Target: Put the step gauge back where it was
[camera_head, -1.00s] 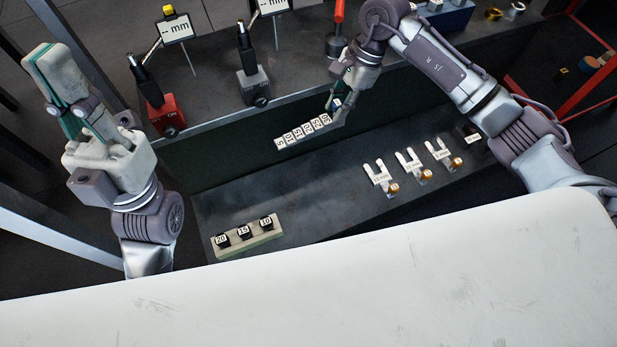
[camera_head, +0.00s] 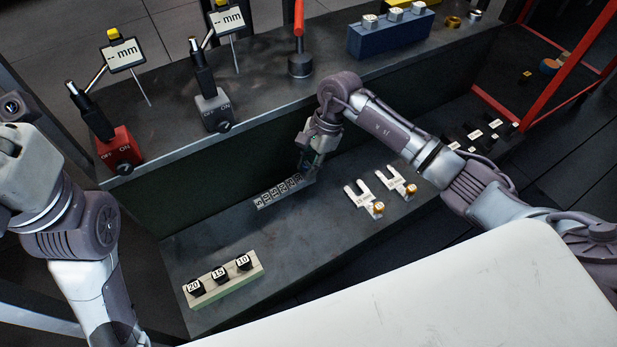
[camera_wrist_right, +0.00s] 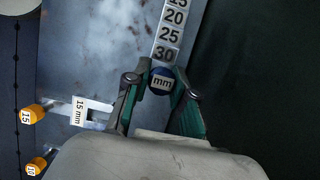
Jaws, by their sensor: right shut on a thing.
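The step gauge (camera_head: 279,191) is a row of numbered metal blocks. My right gripper (camera_head: 312,166) is shut on its right end and holds it close over the lower shelf (camera_head: 215,246); I cannot tell whether it touches. In the right wrist view the gauge (camera_wrist_right: 169,36) points away from my right gripper (camera_wrist_right: 156,84), with 15, 20, 25 and 30 readable. The fingers close around its dark end marked mm. My left arm (camera_head: 60,215) is at the left edge; its fingertips are out of the picture.
A pale block with plugs marked 20, 15 and 10 (camera_head: 225,287) sits at the lower shelf's front left. Fork-shaped gauges (camera_head: 362,202) lie to the right. On the upper shelf stand a red magnetic base (camera_head: 120,152), a grey one (camera_head: 213,112) and a blue block (camera_head: 391,37).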

